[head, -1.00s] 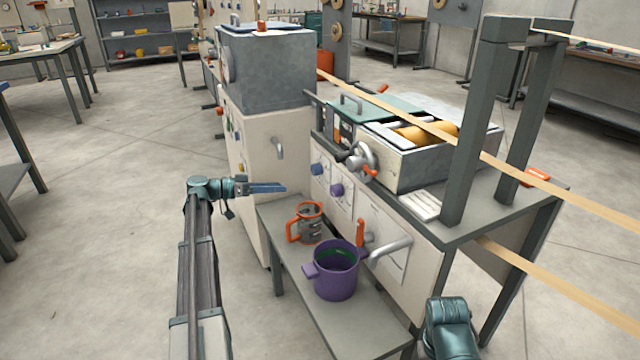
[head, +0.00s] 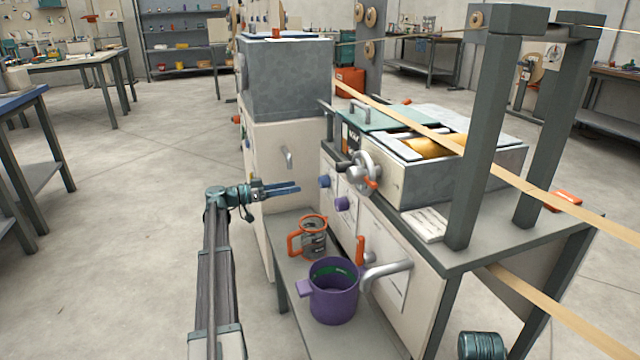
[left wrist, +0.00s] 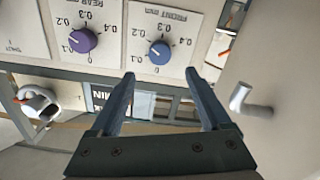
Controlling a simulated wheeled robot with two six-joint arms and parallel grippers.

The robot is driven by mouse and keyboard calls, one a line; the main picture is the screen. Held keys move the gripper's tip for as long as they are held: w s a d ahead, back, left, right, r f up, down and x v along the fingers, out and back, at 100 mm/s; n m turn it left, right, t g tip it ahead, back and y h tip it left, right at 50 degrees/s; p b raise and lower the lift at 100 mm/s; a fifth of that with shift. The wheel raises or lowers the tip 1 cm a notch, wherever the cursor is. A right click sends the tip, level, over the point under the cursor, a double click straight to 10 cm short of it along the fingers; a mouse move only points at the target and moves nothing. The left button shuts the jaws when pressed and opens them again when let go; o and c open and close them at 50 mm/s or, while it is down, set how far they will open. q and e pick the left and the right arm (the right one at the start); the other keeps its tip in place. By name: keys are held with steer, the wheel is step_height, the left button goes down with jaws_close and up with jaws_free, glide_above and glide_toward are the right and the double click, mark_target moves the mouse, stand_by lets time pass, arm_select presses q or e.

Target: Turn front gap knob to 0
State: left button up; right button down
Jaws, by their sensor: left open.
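The front gap knob is the blue knob (head: 324,181) on the machine's pale front panel. In the left wrist view the blue knob (left wrist: 160,50) sits on a dial plate marked 0 to 0.4, under the FRONT mm label; its exact setting is too small to read surely. My left gripper (head: 298,188) is open and empty, just left of the blue knob in the head view and apart from it. In the left wrist view its fingertips (left wrist: 160,74) point toward the dial plate. My right gripper is not visible; only a teal part of my right arm shows at the bottom.
A purple knob (head: 341,204) with its REAR mm dial is beside the blue knob. A purple pot (head: 334,300) and an orange-handled jug (head: 313,240) stand on the low bench below. A crank wheel (head: 362,172) sticks out above the knobs. A tall cabinet (head: 290,150) stands behind.

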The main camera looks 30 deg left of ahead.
mark_target(320, 182)
arm_select(q)
steer(key=x, duration=1)
steer(key=shift+d, duration=0.1)
steer(key=shift+c, duration=0.2)
jaws_close()
steer(key=shift+n, duration=0.3)
